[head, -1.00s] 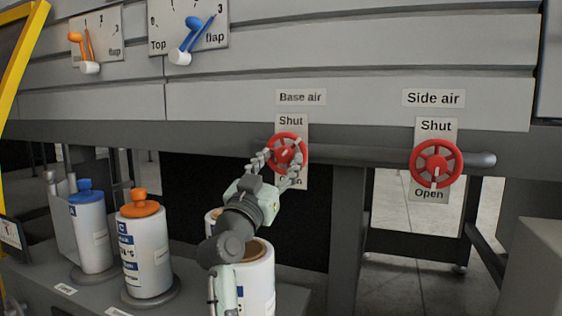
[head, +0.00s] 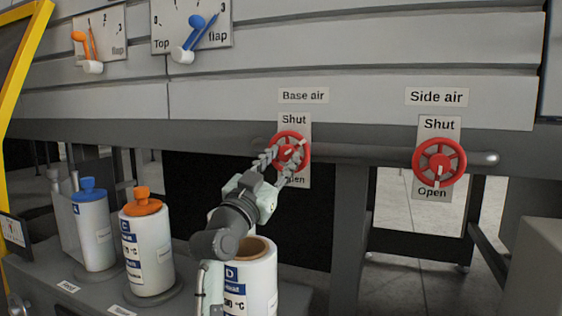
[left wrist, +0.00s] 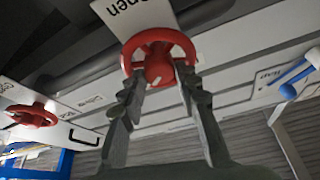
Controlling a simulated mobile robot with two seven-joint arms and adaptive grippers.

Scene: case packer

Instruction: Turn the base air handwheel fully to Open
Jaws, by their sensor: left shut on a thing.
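The base air handwheel (head: 290,134) is a red wheel on a plate marked Shut above and Open below. A white mark on it appears to point to the upper right, between the two words. My left gripper (head: 285,155) reaches up to the wheel from below left, its two fingers shut on it. In the left wrist view the red wheel (left wrist: 159,38) sits between the fingertips (left wrist: 158,82), with a finger on each side and the Open label beyond. The fingers partly cover the wheel and the Open label in the head view. My right gripper is not in view.
The side air handwheel (head: 439,163) is at the right, its white mark down toward Open. A grey pipe (head: 380,154) runs behind the wheels. Capped white canisters (head: 92,232) (head: 147,250) and an open-topped one (head: 255,282) stand below left, close under my arm.

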